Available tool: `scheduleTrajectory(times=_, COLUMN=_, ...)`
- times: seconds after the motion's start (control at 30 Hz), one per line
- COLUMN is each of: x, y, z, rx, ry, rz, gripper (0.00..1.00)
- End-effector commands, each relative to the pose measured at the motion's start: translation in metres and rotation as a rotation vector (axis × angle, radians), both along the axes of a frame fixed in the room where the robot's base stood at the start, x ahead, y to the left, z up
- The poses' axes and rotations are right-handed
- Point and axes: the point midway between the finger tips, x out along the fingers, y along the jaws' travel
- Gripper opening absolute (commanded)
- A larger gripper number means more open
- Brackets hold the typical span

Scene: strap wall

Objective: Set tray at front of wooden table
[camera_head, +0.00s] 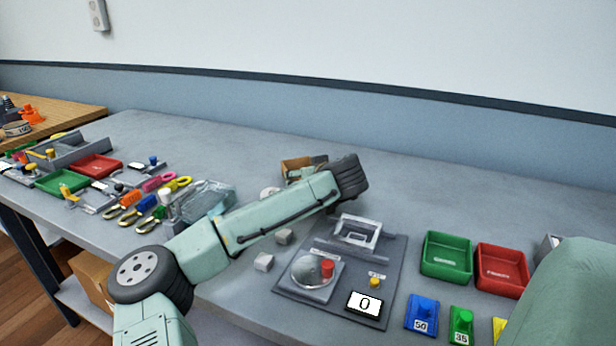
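The wooden table (75,107) shows at the far left, past the end of the grey bench, with orange items on it. Several small trays are on the grey bench. A green tray (446,255) and a red tray (500,270) are side by side at the right. Another green tray (62,181) and red tray (96,166) lie at the left. I cannot tell which tray the task means. My arm crosses the middle of the view, and my gripper cannot be made out; the arm's own links may hide it.
A grey board with a scale (318,272) and a display reading 0 (364,304) lies right of my arm. Coloured-handle tools (150,201) and a clear container (205,201) lie left of it. A brown box (297,166) is partly hidden behind my arm. The bench's back middle is clear.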

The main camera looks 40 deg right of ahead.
Motion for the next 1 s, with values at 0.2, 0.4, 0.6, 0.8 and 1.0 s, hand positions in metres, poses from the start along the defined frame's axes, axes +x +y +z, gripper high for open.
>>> scheduleTrajectory(times=0.2, x=0.0, y=0.0, z=0.0, rx=0.0, ry=0.001, rz=0.0, gripper=0.86)
scheduleTrajectory(times=0.4, x=0.0, y=0.0, z=0.0, rx=0.001, ry=0.001, rz=0.0, gripper=0.91)
scheduleTrajectory(times=0.6, x=0.0, y=0.0, z=0.002, rx=0.001, ry=0.001, rz=0.0, gripper=0.91)
scheduleTrajectory(times=0.8, x=-0.016, y=0.005, z=0.009, rx=-0.002, ry=0.002, rz=-0.004, gripper=0.91)
scheduleTrajectory(times=1.0, x=-0.051, y=0.022, z=0.03, rx=-0.002, ry=0.001, rz=-0.004, gripper=0.91)
